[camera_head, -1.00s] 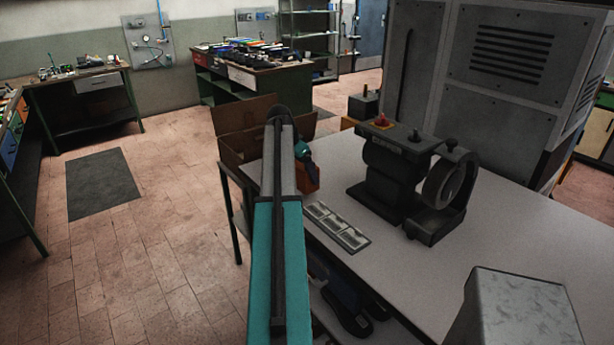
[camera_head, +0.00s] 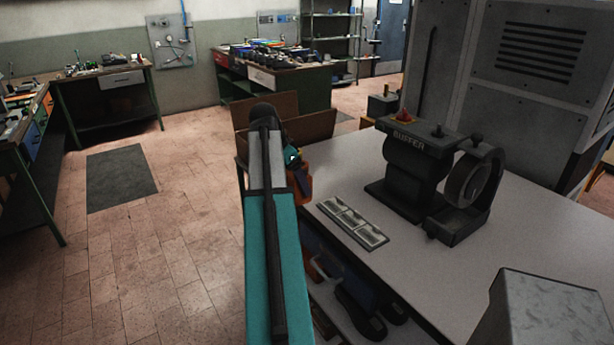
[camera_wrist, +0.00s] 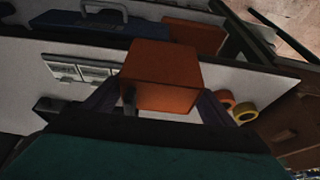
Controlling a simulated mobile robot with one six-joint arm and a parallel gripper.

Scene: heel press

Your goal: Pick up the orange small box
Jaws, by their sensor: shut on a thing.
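The orange small box (camera_wrist: 160,75) fills the middle of the wrist view, between the two dark purple fingers of my gripper (camera_wrist: 158,98). My gripper is shut on it. In the head view, part of the orange box (camera_head: 304,183) shows just right of my arm, by the left edge of the grey table (camera_head: 440,262). A finger and my arm cover the rest of it there. I cannot tell its exact height above the table.
A dark buffer machine (camera_head: 418,165) and a flat panelled plate (camera_head: 352,222) are on the table. An open brown carton (camera_head: 310,130) stands behind my gripper. Orange and yellow rolls (camera_wrist: 243,113) and another orange box (camera_wrist: 196,33) show in the wrist view. Floor is free at left.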

